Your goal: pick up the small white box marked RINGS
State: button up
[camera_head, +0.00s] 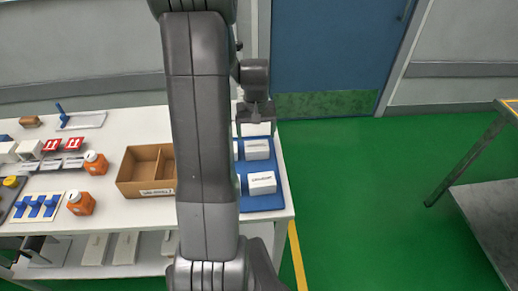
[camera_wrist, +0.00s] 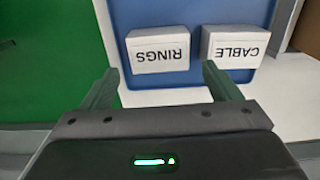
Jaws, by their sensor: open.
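The white box marked RINGS (camera_wrist: 158,50) stands on a blue mat (camera_wrist: 195,13) in the wrist view, its lettering upside down. It lies just beyond the gap between my fingertips, roughly centred. My gripper (camera_wrist: 160,75) is open and empty, with the fingers apart on either side. In the head view my gripper (camera_head: 255,122) hangs over the far end of the blue mat (camera_head: 262,203). The white box just in front of it there (camera_head: 257,149) appears to be the RINGS box; its label is too small to read.
A white box marked CABLE (camera_wrist: 234,47) stands close beside the RINGS box. Another white box (camera_head: 262,184) is nearer on the mat. A cardboard bin (camera_head: 128,172) and orange bottles (camera_head: 95,163) stand on the table to the left. Green floor (camera_head: 350,190) is clear to the right.

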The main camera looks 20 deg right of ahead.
aim_at(257, 145)
jog(key=shift+s+f+p, duration=0.15)
jog(key=shift+f+p, duration=0.35)
jog(key=shift+f, duration=2.9)
jog(key=c, duration=0.8)
